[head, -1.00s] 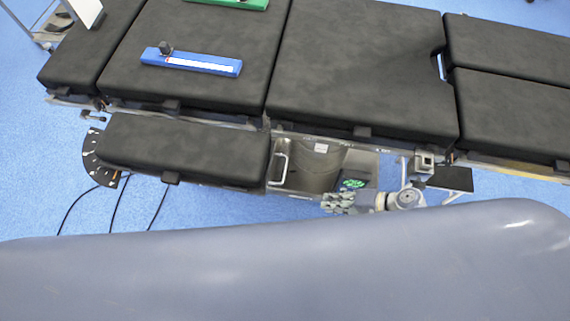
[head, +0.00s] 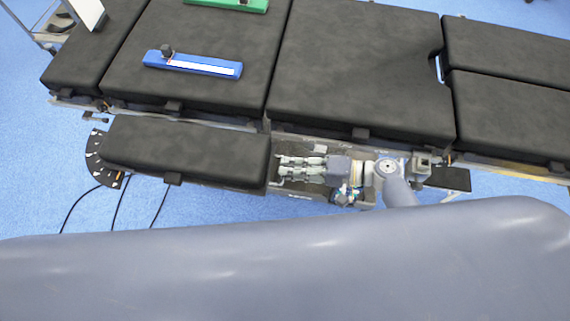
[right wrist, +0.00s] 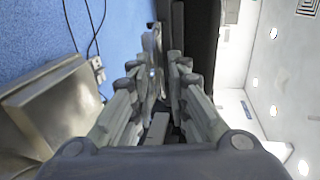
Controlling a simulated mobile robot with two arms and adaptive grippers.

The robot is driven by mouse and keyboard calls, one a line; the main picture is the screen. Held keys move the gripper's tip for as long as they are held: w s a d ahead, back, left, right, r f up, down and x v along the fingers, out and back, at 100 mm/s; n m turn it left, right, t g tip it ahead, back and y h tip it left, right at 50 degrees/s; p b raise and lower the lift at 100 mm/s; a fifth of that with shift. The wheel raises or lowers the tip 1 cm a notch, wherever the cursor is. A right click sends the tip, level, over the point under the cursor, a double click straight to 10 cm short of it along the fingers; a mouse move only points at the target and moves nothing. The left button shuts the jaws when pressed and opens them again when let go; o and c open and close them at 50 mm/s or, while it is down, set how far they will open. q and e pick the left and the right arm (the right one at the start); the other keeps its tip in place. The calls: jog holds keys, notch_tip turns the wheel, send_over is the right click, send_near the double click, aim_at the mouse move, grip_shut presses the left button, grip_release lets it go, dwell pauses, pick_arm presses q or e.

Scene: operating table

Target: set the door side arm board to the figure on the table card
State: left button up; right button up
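The arm board (head: 185,150) is a long black pad along the near side of the operating table. A black quarter-round dial (head: 104,158) with white marks and an orange mark sits at its left end; its figures are too small to read. My right gripper (head: 281,167) is at the board's right end, pointing left, where the metal handle is; it hides most of the handle. Its fingers are apart in the right wrist view (right wrist: 160,75), with a grey metal piece showing between them. A white card (head: 88,12) stands at the upper left; no figure is legible. My left gripper is out of view.
A blue bar (head: 192,64) with a white scale and a black knob lies on the table pads, with a green bar (head: 228,4) behind it. Cables (head: 115,207) hang below the board. A metal box (right wrist: 50,110) is at the left in the right wrist view.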

jog(key=shift+x, duration=1)
jog(key=shift+c, duration=0.2)
grip_shut()
jog(key=shift+s, duration=0.15)
